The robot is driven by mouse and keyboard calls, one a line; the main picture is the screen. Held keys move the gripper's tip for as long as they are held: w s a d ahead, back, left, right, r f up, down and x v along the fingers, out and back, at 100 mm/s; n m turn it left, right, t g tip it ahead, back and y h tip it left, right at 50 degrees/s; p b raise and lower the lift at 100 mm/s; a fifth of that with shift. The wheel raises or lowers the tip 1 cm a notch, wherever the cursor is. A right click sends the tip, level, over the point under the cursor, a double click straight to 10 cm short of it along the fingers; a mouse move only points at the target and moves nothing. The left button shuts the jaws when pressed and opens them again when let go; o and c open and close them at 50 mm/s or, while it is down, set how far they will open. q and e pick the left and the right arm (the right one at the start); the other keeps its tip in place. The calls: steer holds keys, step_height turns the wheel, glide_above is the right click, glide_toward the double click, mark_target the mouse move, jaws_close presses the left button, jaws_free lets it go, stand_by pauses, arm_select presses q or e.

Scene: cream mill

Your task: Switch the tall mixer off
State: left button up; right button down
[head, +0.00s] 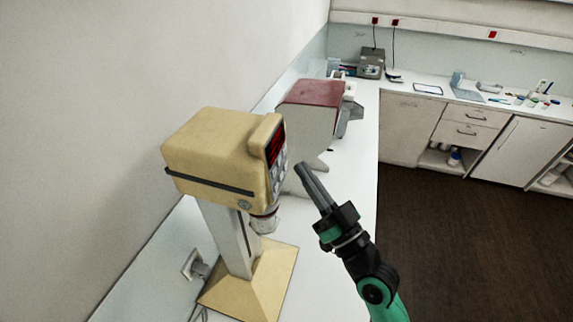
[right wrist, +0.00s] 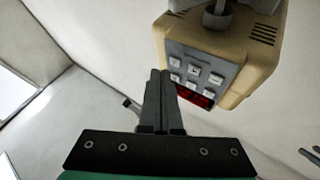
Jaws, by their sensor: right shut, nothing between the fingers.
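The tall mixer (head: 212,155) is a cream-coloured head on a column over a cream base plate (head: 270,275), standing on the white counter at the left. Its front panel (head: 276,160) has a red lit display and several grey buttons. In the right wrist view the mixer (right wrist: 245,55) appears upside down, with its white buttons (right wrist: 194,72) and red display (right wrist: 196,96) visible. My right gripper (head: 301,168) is shut and empty, pointing toward the panel from its right. Its fingertips look close to the panel; contact cannot be told. My left gripper is not in view.
A machine with a dark red top (head: 316,93) stands behind the mixer on the counter. A wall socket (head: 194,265) is left of the mixer's column. A grey device (head: 371,64) sits at the far corner. The dark floor (head: 450,240) is open at the right.

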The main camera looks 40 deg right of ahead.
steer(key=shift+w+a, duration=0.1)
steer(key=shift+w+a, duration=0.15)
steer(key=shift+w, duration=0.1)
steer(key=shift+w+a, duration=0.2)
steer(key=shift+w, duration=0.05)
stand_by(0.6)
steer(key=shift+d, duration=0.1)
steer(key=shift+s+d, duration=0.35)
steer(key=shift+s, duration=0.25)
steer(key=shift+b, duration=0.3)
